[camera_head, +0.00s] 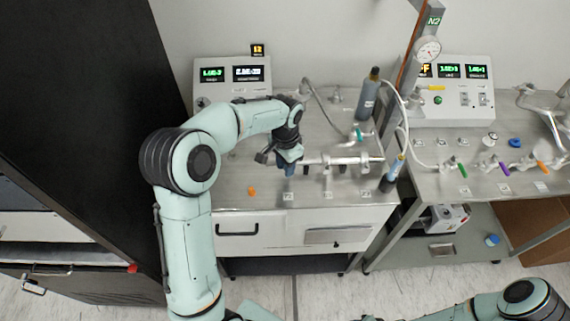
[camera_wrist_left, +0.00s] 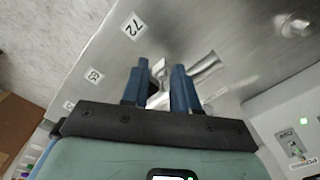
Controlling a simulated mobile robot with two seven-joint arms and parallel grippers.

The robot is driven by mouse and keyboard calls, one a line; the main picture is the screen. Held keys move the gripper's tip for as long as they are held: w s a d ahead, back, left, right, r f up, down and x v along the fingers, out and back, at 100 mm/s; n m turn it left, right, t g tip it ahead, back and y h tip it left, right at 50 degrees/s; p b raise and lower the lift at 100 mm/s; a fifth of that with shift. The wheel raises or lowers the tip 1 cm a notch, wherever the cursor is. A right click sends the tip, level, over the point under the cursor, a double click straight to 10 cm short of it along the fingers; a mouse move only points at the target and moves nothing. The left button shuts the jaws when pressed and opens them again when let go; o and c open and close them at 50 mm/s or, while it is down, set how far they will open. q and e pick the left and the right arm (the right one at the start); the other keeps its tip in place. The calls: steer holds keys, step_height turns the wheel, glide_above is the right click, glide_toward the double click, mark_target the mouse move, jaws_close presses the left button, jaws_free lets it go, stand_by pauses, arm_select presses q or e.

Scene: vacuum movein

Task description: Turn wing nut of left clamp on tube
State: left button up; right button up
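A metal tube (camera_head: 345,161) lies horizontally above the steel bench, with metal clamp-like fittings (camera_head: 327,166) along it. My left gripper (camera_head: 288,170) is at the left end of the tube, pointing down, and covers that end and any clamp there. In the left wrist view the two blue fingers (camera_wrist_left: 160,78) stand apart. A small metal piece (camera_wrist_left: 158,71), perhaps the wing nut, shows between the fingertips; contact cannot be told. The tube (camera_wrist_left: 204,66) runs past the right finger. My right arm shows at the lower right, but its gripper is out of view.
The bench top (camera_head: 235,182) is clear at the front left apart from a small orange piece (camera_head: 251,190). A dark bottle (camera_head: 369,92) and a hose stand behind the tube.

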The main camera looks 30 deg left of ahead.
arm_select(q)
steer(key=shift+w+a+r, duration=0.1)
steer(key=shift+w+a, duration=0.05)
steer(key=shift+a, duration=0.25)
